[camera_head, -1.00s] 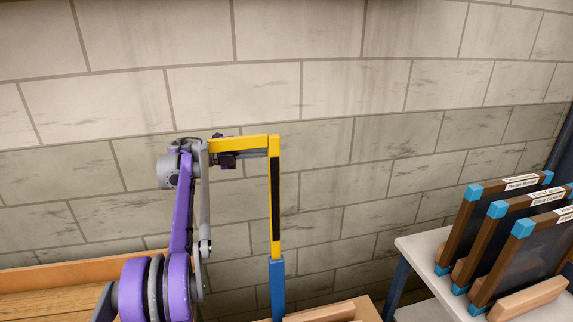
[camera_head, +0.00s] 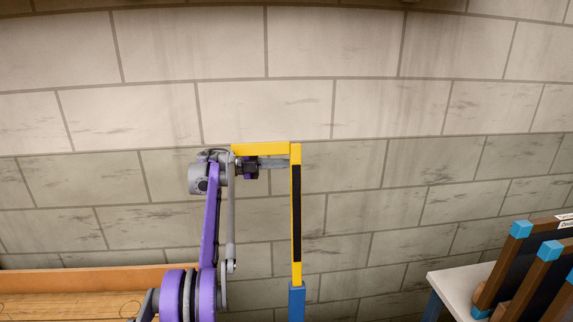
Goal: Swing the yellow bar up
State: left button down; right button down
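The yellow bar (camera_head: 261,149) is an upside-down L: a short arm runs level to the left, and a long upright with a black strip (camera_head: 296,213) goes down to a blue post (camera_head: 297,303). My purple and grey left arm rises from the bottom to just under the level part. My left gripper (camera_head: 274,163) points right, with its grey fingers reaching to the upper upright, just below the corner. Whether the fingers close on the bar is too small to tell. My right gripper is out of view.
An orange-edged wooden surface (camera_head: 105,280) lies at the lower left. A white table (camera_head: 455,287) with brown frames with blue corners (camera_head: 520,229) stands at the lower right. A pale block wall (camera_head: 400,105) fills the back.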

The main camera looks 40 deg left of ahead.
pick_arm(q)
jog(key=shift+a, duration=0.15)
jog(key=v, duration=1)
jog(key=shift+s+a+p, duration=0.2)
jog(key=shift+p, duration=0.15)
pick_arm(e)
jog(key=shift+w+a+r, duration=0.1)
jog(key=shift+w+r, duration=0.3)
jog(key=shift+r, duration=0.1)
pick_arm(q)
jog(key=shift+s, duration=0.1)
